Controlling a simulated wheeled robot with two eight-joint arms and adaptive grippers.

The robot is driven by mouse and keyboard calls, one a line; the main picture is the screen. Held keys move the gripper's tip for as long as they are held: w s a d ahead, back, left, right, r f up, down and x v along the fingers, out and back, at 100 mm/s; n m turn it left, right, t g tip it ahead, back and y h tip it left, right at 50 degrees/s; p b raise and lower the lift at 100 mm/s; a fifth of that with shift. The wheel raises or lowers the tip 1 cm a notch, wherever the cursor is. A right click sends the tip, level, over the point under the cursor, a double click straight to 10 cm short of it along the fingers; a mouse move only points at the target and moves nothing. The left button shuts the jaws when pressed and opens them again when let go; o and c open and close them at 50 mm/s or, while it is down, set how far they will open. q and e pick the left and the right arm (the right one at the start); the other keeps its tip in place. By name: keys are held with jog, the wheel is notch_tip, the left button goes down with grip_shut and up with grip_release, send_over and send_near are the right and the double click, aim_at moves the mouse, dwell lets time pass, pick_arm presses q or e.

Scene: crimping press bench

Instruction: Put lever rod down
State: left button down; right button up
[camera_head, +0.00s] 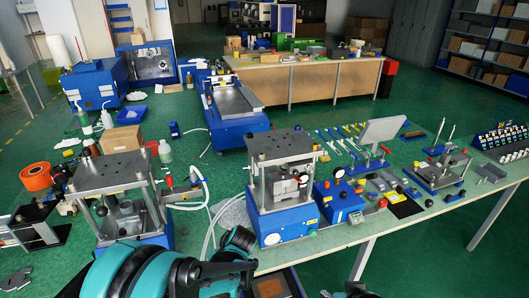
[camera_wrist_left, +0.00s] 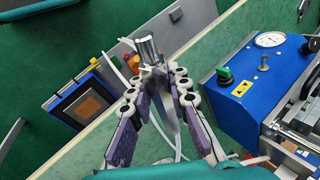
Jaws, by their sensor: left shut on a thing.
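In the left wrist view my left gripper (camera_wrist_left: 163,80) is shut on the lever rod (camera_wrist_left: 148,50), a shiny metal piece with a thick cylindrical end. That end sticks out past the fingertips, and a thinner part runs back between the purple finger pads. The rod is in front of the bench edge in that view; its height above the bench cannot be told. In the head view my teal and black left arm fills the bottom, and its fingers and the rod cannot be made out. My right gripper is not visible.
A press with a blue base (camera_head: 288,226) stands mid-bench, another press (camera_head: 120,205) to its left. A blue control box with a gauge (camera_wrist_left: 265,70) is right in the wrist view. Tools and small parts crowd the bench's right. A dark panel with a brown square (camera_wrist_left: 85,102) lies below the edge.

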pick_arm(q)
jog(key=shift+d, duration=0.1)
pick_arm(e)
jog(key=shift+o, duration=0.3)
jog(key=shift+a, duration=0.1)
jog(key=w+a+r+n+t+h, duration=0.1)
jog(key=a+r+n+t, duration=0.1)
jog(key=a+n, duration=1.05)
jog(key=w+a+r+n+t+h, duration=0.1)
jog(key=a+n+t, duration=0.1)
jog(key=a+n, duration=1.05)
pick_arm(q)
jog(key=w+d+r+m+t+h, duration=0.1)
jog(key=w+d+r+m+t, duration=0.2)
jog(key=d+r+m, duration=0.5)
jog(key=w+d+r, duration=0.1)
jog(key=d+r, duration=0.2)
jog(key=d, duration=0.2)
jog(key=shift+w+r+t, duration=0.3)
jog(key=shift+w+t, duration=0.05)
jog(key=shift+t, duration=0.05)
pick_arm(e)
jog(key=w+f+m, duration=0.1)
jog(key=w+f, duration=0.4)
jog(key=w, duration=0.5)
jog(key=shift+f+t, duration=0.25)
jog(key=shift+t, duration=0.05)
